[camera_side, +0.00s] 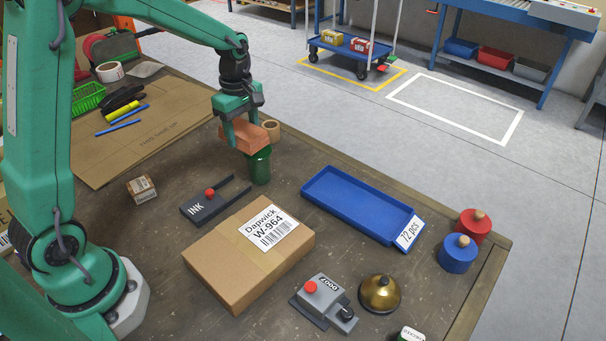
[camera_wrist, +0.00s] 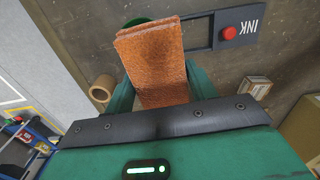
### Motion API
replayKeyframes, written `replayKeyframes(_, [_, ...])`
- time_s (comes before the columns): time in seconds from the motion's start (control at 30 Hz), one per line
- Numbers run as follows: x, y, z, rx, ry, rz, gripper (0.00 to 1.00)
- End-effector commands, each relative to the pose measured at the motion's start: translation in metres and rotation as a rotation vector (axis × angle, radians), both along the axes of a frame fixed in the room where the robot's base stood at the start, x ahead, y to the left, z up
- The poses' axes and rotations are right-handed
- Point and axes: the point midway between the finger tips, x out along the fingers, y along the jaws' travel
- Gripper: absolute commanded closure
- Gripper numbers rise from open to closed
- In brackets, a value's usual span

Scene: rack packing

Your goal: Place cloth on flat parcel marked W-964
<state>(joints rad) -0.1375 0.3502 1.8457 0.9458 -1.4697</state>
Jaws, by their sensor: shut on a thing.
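The orange-brown folded cloth (camera_side: 257,135) is held between the fingers of my gripper (camera_side: 245,131), up above the table. In the wrist view the cloth (camera_wrist: 157,65) fills the space between the two green fingers (camera_wrist: 155,90). The flat parcel marked W-964 (camera_side: 222,262) is a brown cardboard box with tape and a white label, lying on the table at the front middle. My gripper is behind the parcel and well apart from it. The parcel does not show in the wrist view.
A green cup (camera_side: 260,168) stands just under the cloth, with a tape roll (camera_side: 271,130) behind.

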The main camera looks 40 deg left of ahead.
Motion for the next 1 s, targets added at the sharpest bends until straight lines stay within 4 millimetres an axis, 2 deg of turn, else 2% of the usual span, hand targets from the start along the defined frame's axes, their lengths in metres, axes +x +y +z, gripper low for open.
replayKeyframes(0.03, [-0.003, -0.013, 0.003, 0.000, -0.001, -0.007, 0.67])
replayKeyframes(0.27, [-0.023, -0.072, 0.015, 0.000, -0.002, -0.014, 0.67])
replayKeyframes(0.5, [-0.055, -0.130, 0.025, 0.000, -0.002, -0.021, 0.67])
replayKeyframes(0.8, [-0.106, -0.188, 0.036, -0.001, -0.002, -0.029, 0.67])
replayKeyframes(1.0, [-0.144, -0.218, 0.041, -0.001, -0.002, -0.034, 0.67])
